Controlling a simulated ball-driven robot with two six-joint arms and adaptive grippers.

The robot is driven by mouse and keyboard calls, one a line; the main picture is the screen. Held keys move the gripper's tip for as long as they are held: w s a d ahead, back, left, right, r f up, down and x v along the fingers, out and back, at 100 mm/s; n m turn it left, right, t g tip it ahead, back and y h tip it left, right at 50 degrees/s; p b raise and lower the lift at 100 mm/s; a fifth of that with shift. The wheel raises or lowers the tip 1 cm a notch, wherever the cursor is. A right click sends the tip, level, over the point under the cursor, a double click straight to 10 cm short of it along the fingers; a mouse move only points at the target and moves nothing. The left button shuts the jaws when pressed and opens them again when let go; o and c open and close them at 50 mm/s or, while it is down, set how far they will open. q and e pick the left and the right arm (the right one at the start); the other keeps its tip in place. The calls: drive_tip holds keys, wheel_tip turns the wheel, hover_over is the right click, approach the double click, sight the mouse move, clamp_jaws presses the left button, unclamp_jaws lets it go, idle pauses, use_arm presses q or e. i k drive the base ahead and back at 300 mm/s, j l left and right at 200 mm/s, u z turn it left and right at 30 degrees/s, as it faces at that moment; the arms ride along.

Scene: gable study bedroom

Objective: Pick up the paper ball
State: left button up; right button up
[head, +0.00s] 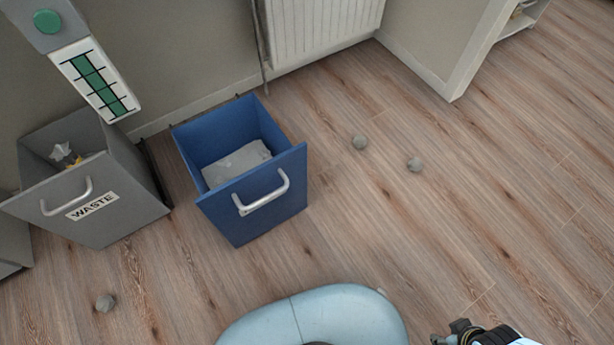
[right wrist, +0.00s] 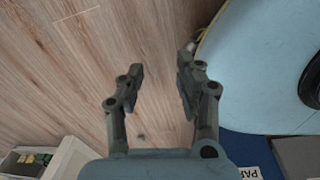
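My right gripper (head: 460,332) shows only partly at the bottom edge, well below the two right-hand balls. In the right wrist view its fingers (right wrist: 161,68) are apart with only bare floor between the tips. A small dark spot lower between the fingers is too unclear to name. My left gripper is out of view.
An open blue bin (head: 250,205) holds pale paper. An open grey bin (head: 130,190) labelled WASTE stands left of it. A radiator (head: 320,25) and white wall end (head: 440,50) bound the back. The floor at right is clear.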

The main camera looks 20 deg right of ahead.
sight(359, 141)
drive_tip(key=z, duration=1.05)
drive_tip(key=i+l+z, duration=0.45)
drive_tip(key=l, duration=0.15)
drive_tip(key=i+l+z, duration=0.7)
drive_tip(key=i+z, duration=0.2)
drive_tip(key=i, duration=0.2)
drive_tip(key=i+u, duration=0.7)
drive_tip(key=u, duration=0.15)
drive_tip(key=i+u, duration=0.1)
drive_tip(key=u, duration=0.35)
drive_tip(key=i+u, duration=0.1)
drive_tip(key=u, duration=0.35)
drive_tip(key=i+l+u, duration=0.1)
drive_tip(key=u, duration=0.4)
drive_tip(key=l+u, duration=0.15)
drive_tip(key=u, duration=0.3)
drive_tip(key=i+l+u, duration=0.1)
drive_tip(key=u, duration=0.35)
drive_tip(key=i+l+u, duration=0.1)
drive_tip(key=u, duration=0.3)
drive_tip(key=i+l+u, duration=0.1)
drive_tip(key=l+u, duration=0.15)
drive_tip(key=u, duration=0.15)
drive_tip(key=l+u, duration=0.15)
drive_tip(key=u, duration=0.25)
drive_tip(key=i+l+u, duration=0.1)
drive_tip(key=l+u, duration=0.15)
drive_tip(key=u, duration=0.15)
drive_tip(key=l+u, duration=0.2)
drive_tip(key=u, duration=0.2)
